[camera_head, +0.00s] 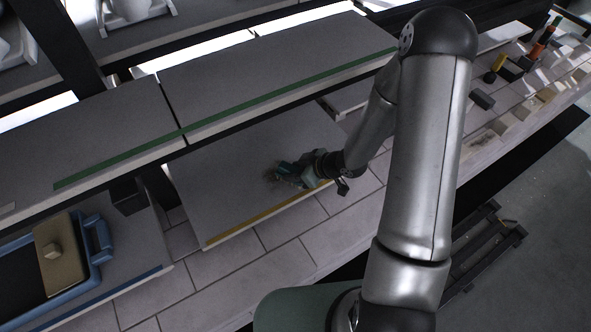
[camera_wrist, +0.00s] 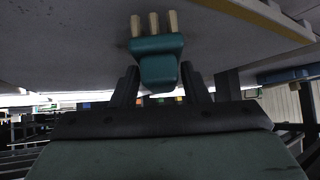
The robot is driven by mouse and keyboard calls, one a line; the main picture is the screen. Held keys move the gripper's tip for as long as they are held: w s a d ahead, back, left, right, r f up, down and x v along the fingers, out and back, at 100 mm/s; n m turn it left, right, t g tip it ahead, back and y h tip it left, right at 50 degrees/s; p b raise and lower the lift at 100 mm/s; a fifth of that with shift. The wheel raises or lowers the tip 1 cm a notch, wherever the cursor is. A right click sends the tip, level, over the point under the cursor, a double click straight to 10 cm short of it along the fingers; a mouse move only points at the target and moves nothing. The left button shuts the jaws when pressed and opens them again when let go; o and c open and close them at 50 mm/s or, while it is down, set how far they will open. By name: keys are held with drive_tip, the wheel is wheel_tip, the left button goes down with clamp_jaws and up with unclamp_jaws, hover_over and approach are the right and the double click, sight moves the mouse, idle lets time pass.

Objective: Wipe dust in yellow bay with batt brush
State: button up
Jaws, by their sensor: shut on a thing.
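The yellow bay is a grey batt (camera_head: 215,200) with a yellow strip along its front edge, below the green-edged shelf. My gripper (camera_head: 296,174) reaches in over its right part. It is shut on the batt brush (camera_head: 284,168), a teal block with tan bristle tufts. In the wrist view the brush (camera_wrist: 156,62) sits between both fingers, bristles towards the grey batt surface (camera_wrist: 70,35). A mottled grey-brown dust patch (camera_head: 271,178) lies at the brush's tip. I cannot tell whether the bristles touch the batt. The gripper partly hides the brush in the head view.
The green-edged upper shelf (camera_head: 250,75) overhangs the bay's back. At left, a blue tray (camera_head: 100,240) with a tan knobbed block (camera_head: 58,262) rests on the blue-edged batt. Small blocks and trays stand at upper right. Most of the yellow bay is clear.

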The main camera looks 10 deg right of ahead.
drive_tip(key=shift+f, duration=0.35)
idle(0.7)
drive_tip(key=shift+b, duration=0.35)
drive_tip(key=shift+s+a+f, duration=0.1)
drive_tip(key=shift+s+a, duration=0.15)
drive_tip(key=shift+s, duration=0.05)
drive_tip(key=shift+s+a+b, duration=0.65)
drive_tip(key=shift+s+b, duration=0.05)
drive_tip(key=shift+s, duration=0.25)
drive_tip(key=shift+s+a+b, duration=0.6)
drive_tip(key=shift+s+b, duration=0.1)
drive_tip(key=shift+s, duration=0.2)
drive_tip(key=shift+s+a, duration=0.2)
drive_tip(key=shift+s, duration=0.15)
drive_tip(key=shift+f, duration=0.15)
drive_tip(key=shift+w+a, duration=0.35)
drive_tip(key=shift+w, duration=0.45)
drive_tip(key=shift+w+a, duration=0.4)
drive_tip(key=shift+w, duration=0.35)
drive_tip(key=shift+w+a, duration=0.35)
drive_tip(key=shift+w, duration=0.45)
